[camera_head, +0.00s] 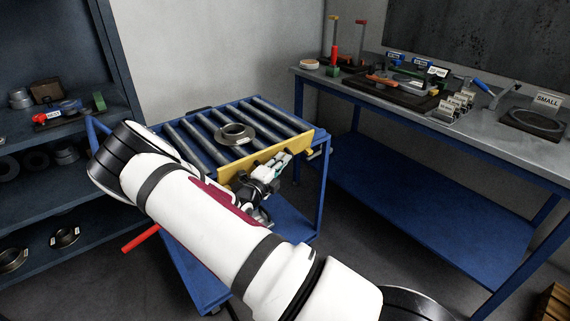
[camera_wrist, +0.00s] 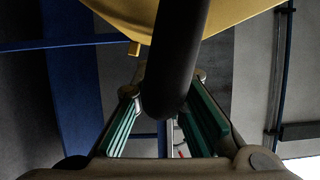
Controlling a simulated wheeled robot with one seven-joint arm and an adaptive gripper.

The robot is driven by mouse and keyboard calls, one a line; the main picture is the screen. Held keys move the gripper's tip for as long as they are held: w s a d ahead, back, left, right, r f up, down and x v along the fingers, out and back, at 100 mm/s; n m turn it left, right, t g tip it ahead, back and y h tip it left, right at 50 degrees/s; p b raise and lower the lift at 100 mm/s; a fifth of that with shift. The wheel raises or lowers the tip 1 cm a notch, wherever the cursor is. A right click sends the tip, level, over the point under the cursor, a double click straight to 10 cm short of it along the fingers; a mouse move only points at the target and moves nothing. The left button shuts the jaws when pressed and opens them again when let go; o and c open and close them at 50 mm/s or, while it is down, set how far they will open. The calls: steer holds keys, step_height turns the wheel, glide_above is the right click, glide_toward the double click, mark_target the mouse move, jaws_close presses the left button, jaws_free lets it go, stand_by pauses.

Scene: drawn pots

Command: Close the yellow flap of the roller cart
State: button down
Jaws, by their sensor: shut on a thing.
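The roller cart (camera_head: 205,118) is blue with grey rollers, and a dark ring (camera_head: 236,133) rests on them. The yellow flap (camera_head: 294,146) runs along the cart's near right edge, partly hidden by my gripper and arm. In the wrist view the flap (camera_wrist: 235,15) fills the top. My gripper (camera_head: 281,162) is at the flap's outer side. The wrist view shows its green-padded fingers (camera_wrist: 165,88) on both sides of a dark rounded bar (camera_wrist: 178,50) in front of the flap. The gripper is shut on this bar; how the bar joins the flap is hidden.
A workbench (camera_head: 345,84) with tools and fixtures stands on the right, its blue lower shelf (camera_head: 410,180) bare. A blue shelf rack (camera_head: 55,140) with rings and parts stands on the left. A red bar (camera_head: 140,237) sticks out low beside the cart.

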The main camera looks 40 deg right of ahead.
steer(key=shift+w+r+n+y+p, duration=0.2)
steer(key=shift+w+r+n, duration=0.15)
steer(key=shift+n, duration=0.25)
steer(key=shift+w+r+n+y+p, duration=0.1)
steer(key=shift+w+r+n+y, duration=0.1)
steer(key=shift+w+n, duration=0.3)
steer(key=shift+s, duration=0.1)
steer(key=c, duration=1.6)
jaws_free()
steer(key=shift+f, duration=0.1)
steer(key=v, duration=1.2)
steer(key=shift+r, duration=0.2)
